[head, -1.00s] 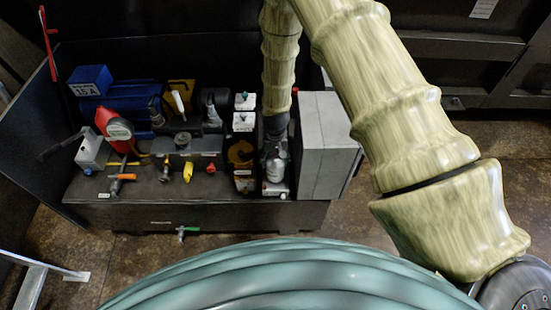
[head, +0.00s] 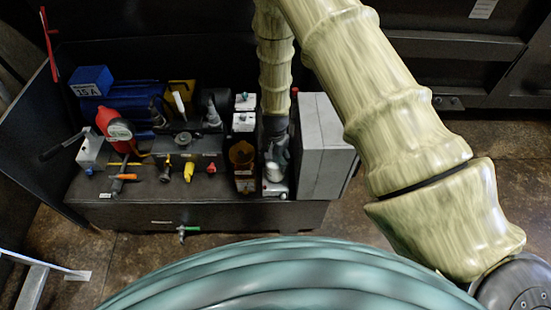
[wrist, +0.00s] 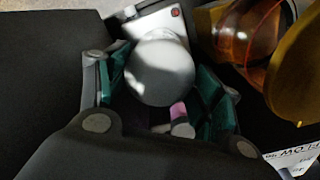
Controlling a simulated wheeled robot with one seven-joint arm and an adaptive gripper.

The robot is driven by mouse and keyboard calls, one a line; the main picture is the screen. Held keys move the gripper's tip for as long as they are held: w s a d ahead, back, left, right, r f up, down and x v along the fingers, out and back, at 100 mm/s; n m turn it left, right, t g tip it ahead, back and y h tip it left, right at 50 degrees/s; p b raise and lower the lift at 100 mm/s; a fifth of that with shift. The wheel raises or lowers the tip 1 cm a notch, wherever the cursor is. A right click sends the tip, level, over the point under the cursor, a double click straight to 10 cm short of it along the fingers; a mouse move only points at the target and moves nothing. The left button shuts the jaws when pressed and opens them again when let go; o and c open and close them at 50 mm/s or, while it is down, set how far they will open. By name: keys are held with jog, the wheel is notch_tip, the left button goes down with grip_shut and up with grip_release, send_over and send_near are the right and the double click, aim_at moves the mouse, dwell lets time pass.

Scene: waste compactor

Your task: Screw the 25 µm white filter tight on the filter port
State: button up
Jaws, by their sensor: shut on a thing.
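A smooth white rounded body, which looks like the white filter (wrist: 160,72), sits between the green fingertips of my gripper (wrist: 158,92) in the wrist view. My gripper is shut on it. In the head view, my gripper (head: 277,148) is over the right end of the bench, and the pale filter (head: 274,171) shows beneath it, seemingly tilted. No 25 µm marking is readable. The filter port cannot be made out; a white block (head: 275,189) shows below the filter. I cannot tell whether the filter is seated on a thread.
A grey box (head: 325,150) stands close on the right. An amber-bowled unit (head: 242,155) stands close on the left, and amber parts (wrist: 245,40) show in the wrist view. A red button (wrist: 175,12) and a small pink-and-white part (wrist: 180,118) lie near the fingers.

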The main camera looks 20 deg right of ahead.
jog(key=m, duration=0.3)
jog(key=shift+a, duration=0.1)
jog(key=m+p, duration=0.1)
jog(key=m, duration=0.1)
jog(key=shift+r+m, duration=0.1)
jog(key=shift+m, duration=0.2)
jog(key=m, duration=0.2)
jog(key=shift+m, duration=0.3)
jog(key=o, duration=1.2)
jog(key=shift+c, duration=0.2)
